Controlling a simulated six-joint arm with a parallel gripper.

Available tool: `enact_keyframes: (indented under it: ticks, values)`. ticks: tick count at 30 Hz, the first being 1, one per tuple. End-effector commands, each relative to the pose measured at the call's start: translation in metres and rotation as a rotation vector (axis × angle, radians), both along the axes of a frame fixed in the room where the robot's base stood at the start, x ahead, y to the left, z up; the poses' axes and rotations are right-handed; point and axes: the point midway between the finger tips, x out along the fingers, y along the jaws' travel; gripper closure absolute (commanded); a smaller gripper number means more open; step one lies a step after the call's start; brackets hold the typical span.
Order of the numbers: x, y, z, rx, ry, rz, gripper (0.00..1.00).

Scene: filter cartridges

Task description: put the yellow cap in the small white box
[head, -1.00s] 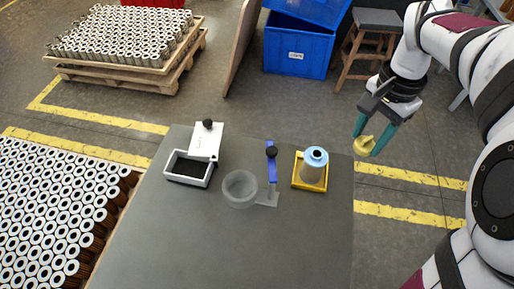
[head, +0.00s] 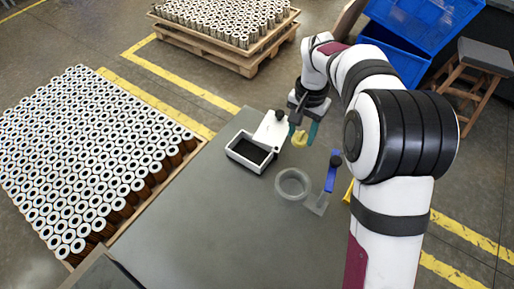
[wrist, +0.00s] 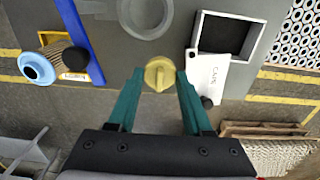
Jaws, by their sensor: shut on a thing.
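The yellow cap (head: 300,138) is held between the teal fingers of my gripper (head: 303,132), above the table's far side. In the wrist view the yellow cap (wrist: 159,74) sits at the fingertips of my gripper (wrist: 158,80), which is shut on it. The small white box (head: 250,153) stands to the left of my gripper, open, with a dark inside. Its white lid (head: 270,128) with a dark knob leans or lies at its far side.
A clear round dish (head: 293,184) stands in front of my gripper. A blue-handled tool (head: 332,175) is right of it. The wrist view shows a blue-capped filter cartridge (wrist: 36,68) on a yellow base. The grey table's (head: 215,220) near part is clear.

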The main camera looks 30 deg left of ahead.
Motion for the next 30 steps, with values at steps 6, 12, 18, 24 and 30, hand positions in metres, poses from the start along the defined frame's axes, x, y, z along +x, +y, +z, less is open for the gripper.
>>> enact_keyframes:
  ticks: [6,12,18,24,30]
  values:
    - [-0.014,0.042,-0.027,0.000,0.001,0.003,1.00]
    - [-0.031,0.101,-0.064,0.000,0.001,0.001,1.00]
    - [-0.039,0.127,-0.085,0.000,0.001,-0.001,1.00]
    - [-0.040,0.127,-0.119,0.000,0.001,-0.002,1.00]
    - [-0.039,0.128,-0.121,0.002,-0.001,-0.003,1.00]
